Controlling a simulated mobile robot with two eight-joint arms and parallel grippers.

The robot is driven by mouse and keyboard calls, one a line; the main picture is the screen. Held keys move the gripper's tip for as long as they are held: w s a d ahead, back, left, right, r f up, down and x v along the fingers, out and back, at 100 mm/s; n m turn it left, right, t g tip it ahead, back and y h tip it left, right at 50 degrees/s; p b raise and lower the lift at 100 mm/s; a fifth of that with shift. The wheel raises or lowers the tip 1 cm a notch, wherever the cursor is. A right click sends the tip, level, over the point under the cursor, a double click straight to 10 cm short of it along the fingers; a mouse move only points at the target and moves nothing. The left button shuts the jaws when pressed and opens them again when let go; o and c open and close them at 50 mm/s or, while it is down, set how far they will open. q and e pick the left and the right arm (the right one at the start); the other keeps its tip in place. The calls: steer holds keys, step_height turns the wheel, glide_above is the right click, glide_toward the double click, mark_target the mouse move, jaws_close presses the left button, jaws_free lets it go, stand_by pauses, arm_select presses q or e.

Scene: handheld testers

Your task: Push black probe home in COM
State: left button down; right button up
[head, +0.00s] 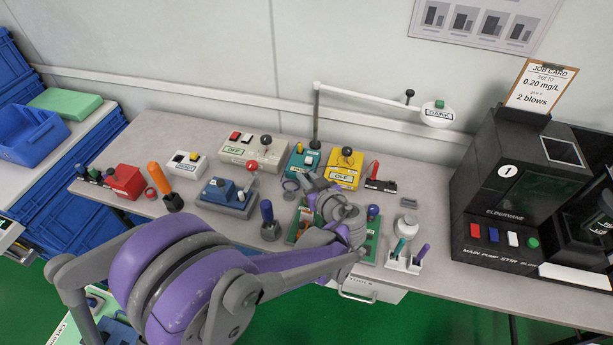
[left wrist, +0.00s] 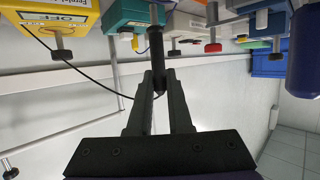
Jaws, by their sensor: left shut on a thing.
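My left gripper (head: 313,183) is over the table in front of the teal box (head: 303,161) in the head view, mostly hidden by its own wrist. In the left wrist view its fingers (left wrist: 159,78) are shut on the black probe (left wrist: 155,44). The probe points away from the fingers toward the teal box (left wrist: 130,14). Its far end overlaps the box's edge, and I cannot tell whether it touches or enters a socket. A thin black cable (left wrist: 85,74) runs back to the fingers. No COM label is readable. My right gripper is not in view.
A yellow box (head: 346,169) with a black knob stands right of the teal box. A white box (head: 251,150) and blue tester (head: 227,196) stand left. A lamp post (head: 316,115) rises behind. A green board (head: 370,240) lies partly under my arm.

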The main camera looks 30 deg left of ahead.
arm_select(q)
steer(key=shift+f+b, duration=1)
steer(key=shift+f, duration=0.3)
stand_by(0.4)
steer(key=c, duration=0.8)
jaws_free()
steer(key=shift+o, duration=0.2)
steer(key=v, duration=1)
steer(key=shift+s+d+r+p, duration=0.15)
steer(key=shift+s+d+p, duration=0.15)
steer(key=shift+p, duration=0.15)
steer(key=shift+w, duration=0.1)
